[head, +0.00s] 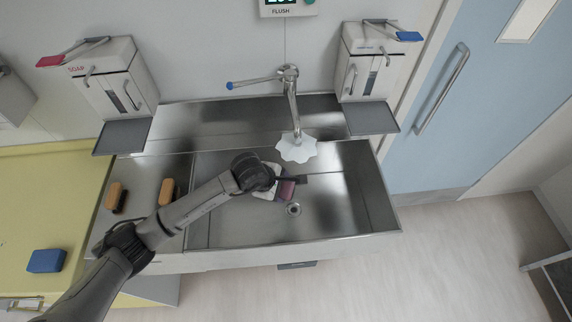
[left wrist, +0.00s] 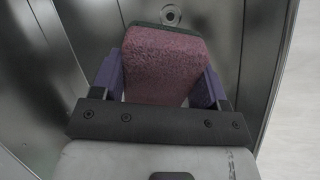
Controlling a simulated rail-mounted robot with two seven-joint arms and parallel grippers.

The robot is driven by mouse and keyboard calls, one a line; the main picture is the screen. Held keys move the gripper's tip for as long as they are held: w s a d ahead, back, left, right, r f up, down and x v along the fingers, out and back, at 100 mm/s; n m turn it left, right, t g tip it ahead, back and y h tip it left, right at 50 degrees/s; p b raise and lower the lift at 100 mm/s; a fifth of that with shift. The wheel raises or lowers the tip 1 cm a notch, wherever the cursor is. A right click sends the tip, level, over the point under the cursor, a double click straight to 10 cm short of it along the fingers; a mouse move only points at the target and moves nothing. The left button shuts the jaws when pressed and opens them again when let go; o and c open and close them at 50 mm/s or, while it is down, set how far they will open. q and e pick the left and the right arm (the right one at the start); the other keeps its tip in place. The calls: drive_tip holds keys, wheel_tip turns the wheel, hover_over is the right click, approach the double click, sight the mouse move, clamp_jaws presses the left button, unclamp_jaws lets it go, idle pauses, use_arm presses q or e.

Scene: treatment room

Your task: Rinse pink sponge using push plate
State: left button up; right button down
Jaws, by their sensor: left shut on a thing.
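The pink sponge (head: 285,190) is in the steel sink basin (head: 335,210), above or near its floor; I cannot tell if it touches. My left gripper (head: 290,181) is shut on it. In the left wrist view the sponge (left wrist: 165,65) sits between the two purple finger pads of the gripper (left wrist: 160,88), with its dark far edge toward the drain. The tap (head: 291,95) stands behind, and a pale star-shaped patch (head: 298,149) shows under its spout. A dark plate (head: 297,265) shows under the sink's front edge. My right gripper is out of view.
Two orange-brown brushes (head: 166,191) lie on the left drainboard. A blue block (head: 46,261) lies on the yellow counter (head: 30,200). Dispensers with trays flank the tap, a soap one (head: 112,80) left and another (head: 372,65) right. The basin's right side is clear.

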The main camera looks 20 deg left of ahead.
sight(281, 194)
use_arm(q)
drive_tip(key=shift+r, duration=0.1)
drive_tip(key=shift+s+r+p, duration=0.5)
drive_tip(key=shift+s+p, duration=0.05)
drive_tip(key=shift+p, duration=0.1)
drive_tip(key=shift+s+r+p, duration=0.95)
drive_tip(key=shift+s+p, duration=0.05)
drive_tip(key=shift+s, duration=0.2)
drive_tip(key=shift+s+d+r+p, duration=0.1)
drive_tip(key=shift+s+r+p, duration=0.3)
drive_tip(key=shift+s, duration=0.35)
